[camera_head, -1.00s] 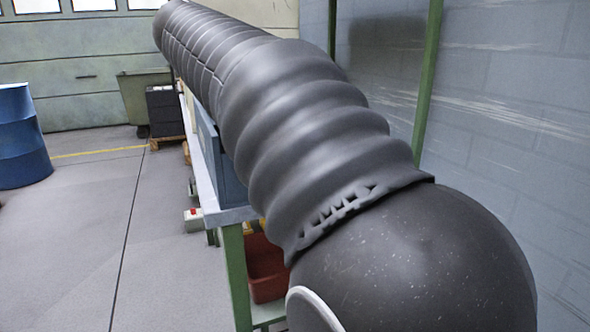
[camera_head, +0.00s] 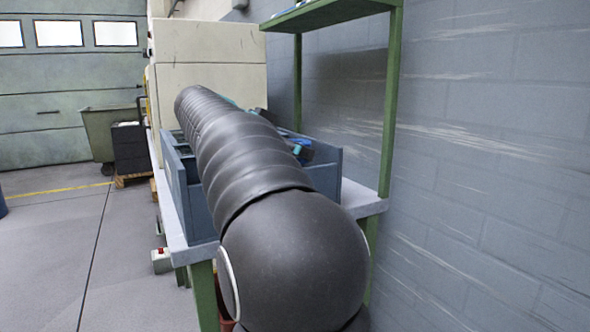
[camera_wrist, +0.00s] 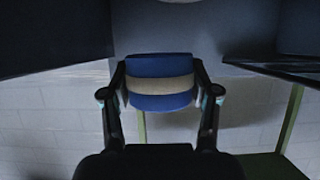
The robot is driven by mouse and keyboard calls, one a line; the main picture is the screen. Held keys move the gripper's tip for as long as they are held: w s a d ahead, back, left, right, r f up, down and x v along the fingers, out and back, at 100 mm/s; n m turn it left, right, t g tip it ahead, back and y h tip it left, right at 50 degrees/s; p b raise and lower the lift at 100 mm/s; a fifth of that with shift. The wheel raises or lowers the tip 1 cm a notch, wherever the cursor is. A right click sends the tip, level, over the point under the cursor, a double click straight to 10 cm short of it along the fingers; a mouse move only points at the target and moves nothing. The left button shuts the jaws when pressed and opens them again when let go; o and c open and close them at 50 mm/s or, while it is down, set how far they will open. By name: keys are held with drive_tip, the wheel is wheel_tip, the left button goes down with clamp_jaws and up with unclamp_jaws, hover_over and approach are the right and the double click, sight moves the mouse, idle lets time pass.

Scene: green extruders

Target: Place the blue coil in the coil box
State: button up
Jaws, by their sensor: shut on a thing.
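The blue coil (camera_wrist: 160,66), with a pale beige band around its middle, is between the two fingers of my gripper (camera_wrist: 159,84) in the wrist view. My gripper is shut on it from both sides. A blue-grey box (camera_head: 327,177) stands on the bench in the head view, and I take it for the coil box. My arm crosses in front of this box and hides much of it. Small blue and teal parts show above the box; I cannot tell whether they belong to my gripper or to something in the box.
The bench (camera_head: 364,203) has a green frame with a shelf (camera_head: 330,14) above. A grey block wall (camera_head: 480,150) lies close on the right. A cream cabinet (camera_head: 210,70) stands behind the box. Open floor (camera_head: 60,260) lies to the left.

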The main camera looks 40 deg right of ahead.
wheel_tip(320, 180, down, 3)
drive_tip(key=shift+f+b, duration=0.2)
drive_tip(key=shift+b, duration=0.5)
drive_tip(key=shift+f, duration=0.2)
drive_tip(key=shift+f, duration=0.55)
drive_tip(key=o, duration=0.9)
drive_tip(key=shift+o, duration=0.2)
drive_tip(key=shift+r, duration=0.25)
drive_tip(key=p+v, duration=0.1)
drive_tip(key=v, duration=0.6)
drive_tip(key=shift+a+r+p, duration=0.25)
drive_tip(key=shift+r+p, duration=0.1)
drive_tip(key=shift+p, duration=0.05)
